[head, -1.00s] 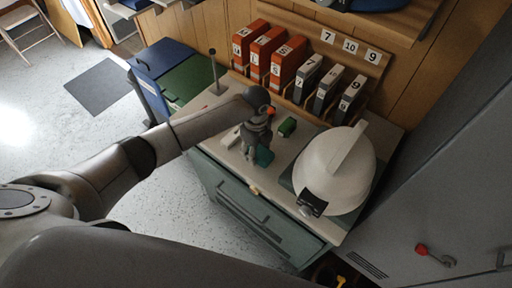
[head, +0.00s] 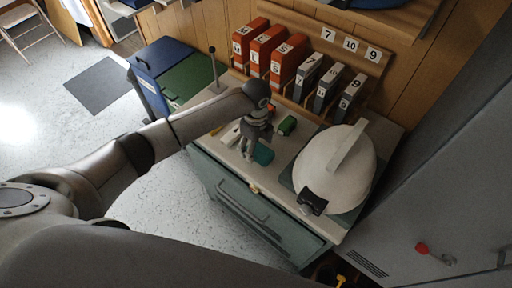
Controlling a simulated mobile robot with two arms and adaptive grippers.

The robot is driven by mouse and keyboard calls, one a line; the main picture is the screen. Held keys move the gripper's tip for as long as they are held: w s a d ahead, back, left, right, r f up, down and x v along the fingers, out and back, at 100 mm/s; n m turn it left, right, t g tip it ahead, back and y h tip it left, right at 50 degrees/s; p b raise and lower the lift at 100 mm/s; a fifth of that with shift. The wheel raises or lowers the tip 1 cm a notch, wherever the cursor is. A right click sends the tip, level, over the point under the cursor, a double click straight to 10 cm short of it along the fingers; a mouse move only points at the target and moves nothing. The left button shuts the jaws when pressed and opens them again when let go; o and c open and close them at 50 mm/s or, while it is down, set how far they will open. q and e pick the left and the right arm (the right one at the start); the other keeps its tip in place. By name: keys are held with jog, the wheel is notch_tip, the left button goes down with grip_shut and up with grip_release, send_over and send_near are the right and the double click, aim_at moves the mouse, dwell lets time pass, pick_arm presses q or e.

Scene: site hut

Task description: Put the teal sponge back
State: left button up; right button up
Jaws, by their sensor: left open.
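The teal sponge (head: 264,155) lies on the light top of the cabinet (head: 285,150), near its front edge. My left gripper (head: 247,156) is open and points down just left of the sponge. A gap from gripper to sponge is too small to judge. The gripper and wrist hide part of the cabinet top behind them. My right gripper is out of view.
A green block (head: 287,125) lies right of my gripper. A large white domed thing (head: 334,168) fills the cabinet's right side. Orange binders (head: 267,50) and grey binders (head: 327,87) stand at the back. An upright rod (head: 214,70) stands at back left.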

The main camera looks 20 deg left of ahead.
pick_arm(q)
notch_tip(320, 180, up, 10)
jog(key=b, duration=0.1)
jog(key=shift+r+b, duration=0.25)
jog(key=shift+b, duration=0.05)
